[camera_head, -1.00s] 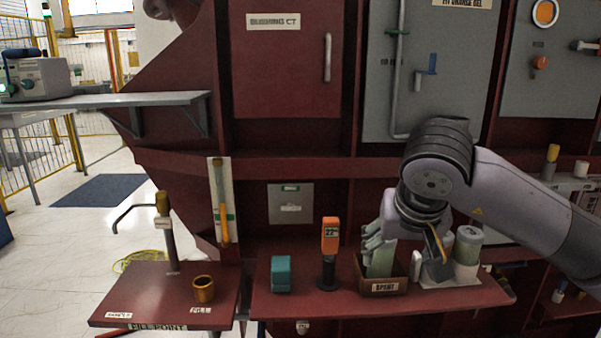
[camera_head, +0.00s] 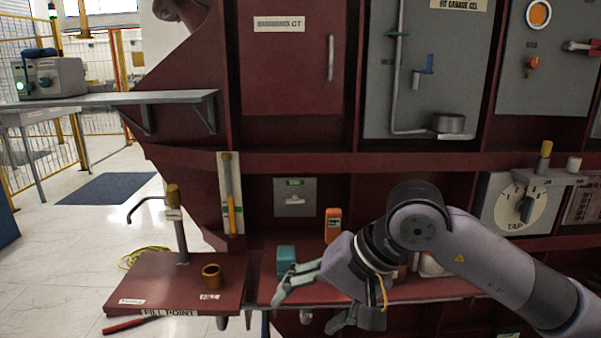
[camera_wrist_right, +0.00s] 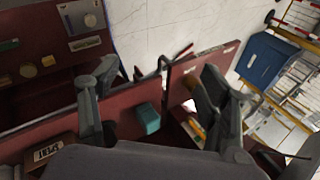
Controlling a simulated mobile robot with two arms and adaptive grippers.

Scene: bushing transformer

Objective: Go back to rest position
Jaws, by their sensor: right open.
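My right gripper (camera_head: 308,308) is open and empty in front of the red shelf (camera_head: 430,291) in the head view, its fingers pointing down and left. In the right wrist view its two fingers (camera_wrist_right: 150,95) stand wide apart with nothing between them touching either finger. A teal block (camera_head: 286,259) stands on the shelf just behind the upper finger; it also shows in the right wrist view (camera_wrist_right: 147,119). My left gripper is not in view.
A brown cup (camera_head: 212,275) and a tap-like post (camera_head: 177,225) stand on the left red table (camera_head: 150,275). A tap dial (camera_head: 522,204) is at the right. Open floor lies at the far left.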

